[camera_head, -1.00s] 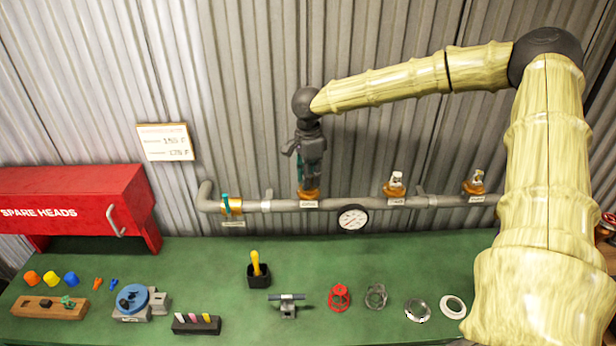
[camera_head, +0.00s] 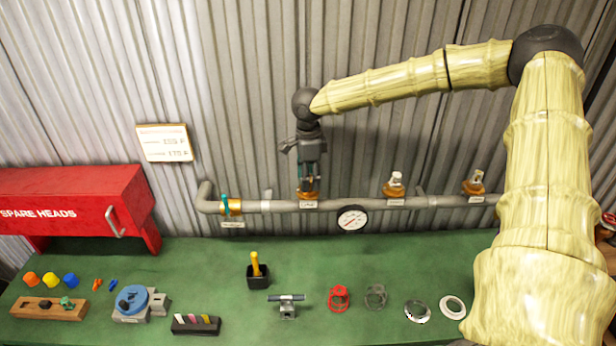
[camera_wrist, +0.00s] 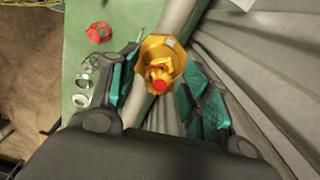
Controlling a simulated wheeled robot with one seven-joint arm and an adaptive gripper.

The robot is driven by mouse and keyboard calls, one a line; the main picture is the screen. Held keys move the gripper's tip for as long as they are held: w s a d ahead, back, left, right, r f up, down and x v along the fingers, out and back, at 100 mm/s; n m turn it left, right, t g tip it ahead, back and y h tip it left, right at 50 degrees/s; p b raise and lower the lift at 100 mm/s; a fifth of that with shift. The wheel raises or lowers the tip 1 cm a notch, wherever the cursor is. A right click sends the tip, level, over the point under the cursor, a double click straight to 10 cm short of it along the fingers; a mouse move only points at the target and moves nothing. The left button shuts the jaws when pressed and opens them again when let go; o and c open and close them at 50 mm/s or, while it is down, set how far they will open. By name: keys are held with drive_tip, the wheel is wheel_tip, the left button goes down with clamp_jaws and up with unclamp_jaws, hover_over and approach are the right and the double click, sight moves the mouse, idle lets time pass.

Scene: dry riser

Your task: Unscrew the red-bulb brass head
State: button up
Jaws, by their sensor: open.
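The red-bulb brass head (camera_wrist: 160,77) sits on the grey pipe in the wrist view, its red bulb facing the camera. My gripper (camera_wrist: 157,95) has its two teal-padded fingers apart on either side of the head, with space visible between the pads and the brass. In the head view my gripper (camera_head: 309,186) points down over the leftmost of the upright fittings on the pipe (camera_head: 350,204). There the fingers and wrist hide most of that head; only its brass base (camera_head: 308,196) shows.
Two other heads, one in the middle (camera_head: 395,186) and one at the right (camera_head: 473,184), stand along the pipe. A gauge (camera_head: 352,218) hangs below it. The green bench (camera_head: 210,265) holds a red cage (camera_head: 339,297), rings and tools. The corrugated wall is close behind.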

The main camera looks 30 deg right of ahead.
drive_tip(key=m, duration=0.7)
drive_tip(key=shift+s+m, duration=0.1)
drive_tip(key=shift+m, duration=3.8)
clamp_jaws()
drive_tip(key=n, duration=0.4)
drive_tip(key=shift+n, duration=0.9)
